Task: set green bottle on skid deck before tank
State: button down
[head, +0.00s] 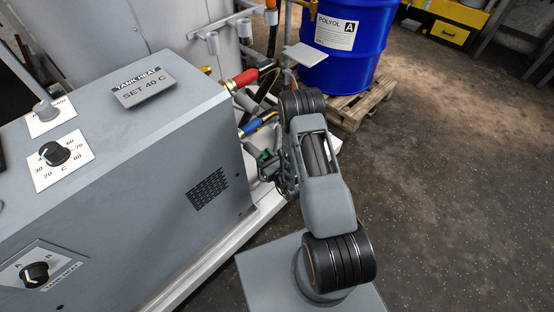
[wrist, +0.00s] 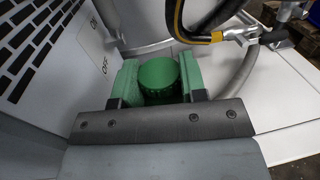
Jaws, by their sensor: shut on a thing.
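The green bottle (wrist: 158,76) shows in the wrist view as a round green top between the two green finger pads of my gripper (wrist: 158,84). The gripper is shut on it. The bottle's lower part is hidden by the gripper, so I cannot tell whether it touches the deck. The white skid deck (wrist: 290,97) lies to the right and beyond. In the head view, my arm and the grey cabinet partly hide the gripper (head: 266,160), near the deck edge (head: 264,212). The pale grey tank (head: 170,30) stands behind the cabinet.
The grey cabinet (head: 150,150) with dials stands close left of my arm. Hoses with red (head: 246,77) and blue (head: 254,126) fittings hang near the gripper. A blue drum (head: 345,50) stands on a wooden pallet (head: 365,104). Floor at the right (head: 460,180) is clear.

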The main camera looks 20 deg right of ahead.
jog(key=w+d+f+b, duration=0.6)
jog(key=w+d+f, duration=0.1)
jog(key=f, duration=0.4)
jog(key=shift+w+d+f, duration=0.2)
jog(key=shift+w+f, duration=0.05)
jog(key=shift+f+b, duration=0.15)
jog(key=shift+b, duration=0.2)
jog(key=shift+f, duration=0.15)
jog(key=c, duration=0.7)
grip_release()
